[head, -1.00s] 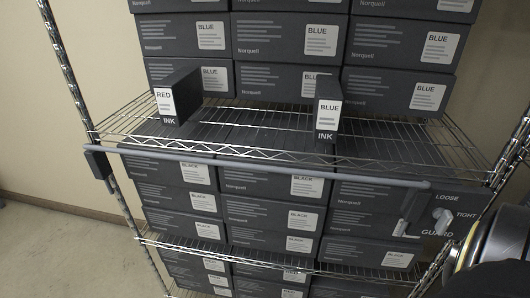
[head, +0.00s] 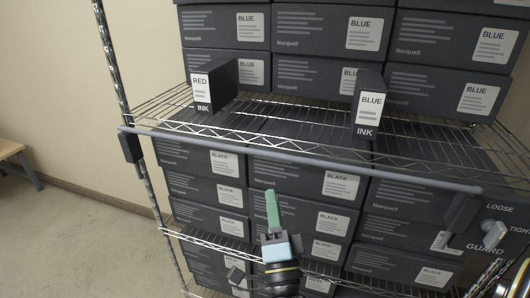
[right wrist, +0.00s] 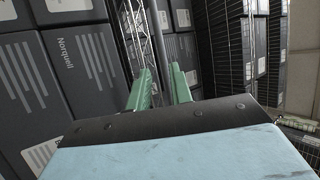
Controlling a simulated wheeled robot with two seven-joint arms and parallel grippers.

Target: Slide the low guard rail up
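The low guard rail (head: 300,158) is a thin grey bar across the front of the wire shelf in the head view. It runs from a dark bracket (head: 131,146) on the left post to a dark bracket (head: 462,214) at the right. Beside the right bracket is a panel marked LOOSE, TIGHT and GUARD, with a pale knob (head: 495,233). My right gripper (head: 271,196) points up below the rail's middle, apart from it in the picture. Its green fingers (right wrist: 159,72) stand apart and empty in the right wrist view. My left gripper is not in view.
A RED ink box (head: 202,92) and a BLUE ink box (head: 369,107) stand on the shelf behind the rail. Stacked dark cartons (head: 205,190) fill the shelves below and above. A wooden bench (head: 14,155) stands far left; the floor there is clear.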

